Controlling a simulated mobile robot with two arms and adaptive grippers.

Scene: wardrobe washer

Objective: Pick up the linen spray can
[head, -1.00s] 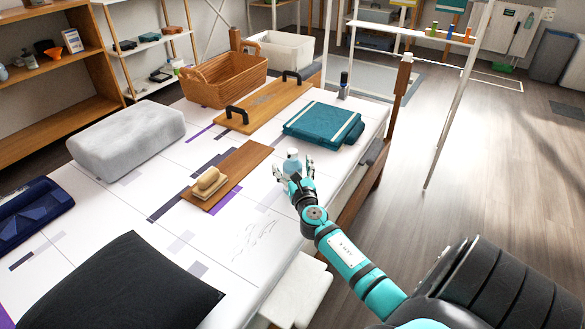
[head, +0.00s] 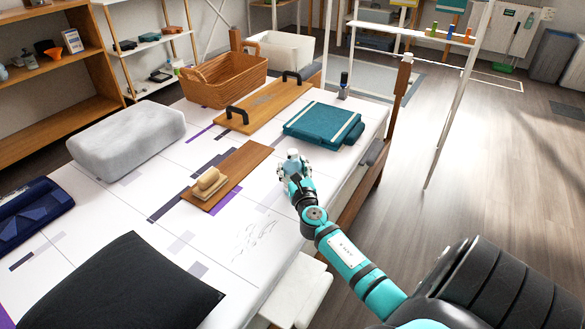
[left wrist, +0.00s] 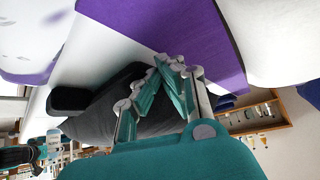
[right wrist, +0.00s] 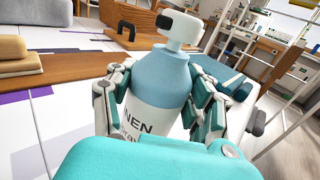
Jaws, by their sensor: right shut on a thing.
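The linen spray can (right wrist: 155,95) has a white lower body with partly hidden lettering, a light blue shoulder and a white spray head. It stands upright between the fingers of my right gripper (right wrist: 160,105), which are shut on it from both sides. In the head view the can (head: 292,163) is small and partly covered by the right gripper (head: 295,175), over the right side of the white table. I cannot tell whether its base touches the table. My left gripper (left wrist: 157,68) appears only in its wrist view, with its fingertips together and nothing visible between them.
Close by on the white table (head: 262,243) are a folded teal cloth (head: 318,122), a wooden board (head: 238,165) with a tan brush-like block (head: 208,182), and a handled board (head: 265,103). A wicker basket (head: 225,82) stands behind. Bare table lies left of the can.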

